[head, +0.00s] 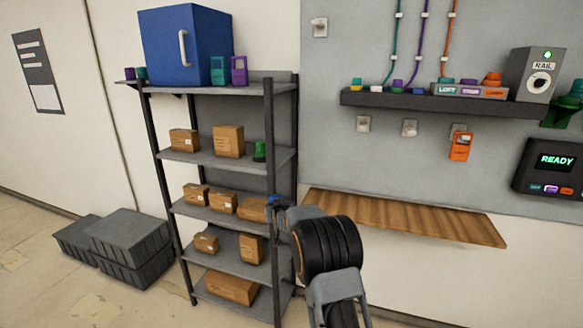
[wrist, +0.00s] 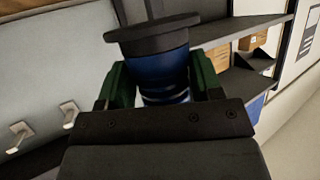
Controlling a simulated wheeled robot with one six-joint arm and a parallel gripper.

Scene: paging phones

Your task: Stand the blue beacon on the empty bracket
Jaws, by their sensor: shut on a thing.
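The blue beacon (wrist: 165,72) is between the green fingers of my gripper (wrist: 160,82) in the wrist view, with a wide dark disc at its far end. My gripper is shut on it. In the head view only a bit of the blue beacon (head: 273,200) shows past my arm, in front of the shelving rack; my gripper's fingers are mostly hidden there. I cannot make out which bracket is empty.
The shelving rack (head: 222,88) holds boxes, a green beacon (head: 260,151), phones and a blue cabinet (head: 180,45). The wall shelf (head: 420,101) carries small coloured items and a speaker. Two bare hooks (head: 363,124) and an orange phone (head: 460,146) hang below. A wooden ledge (head: 400,217) is clear.

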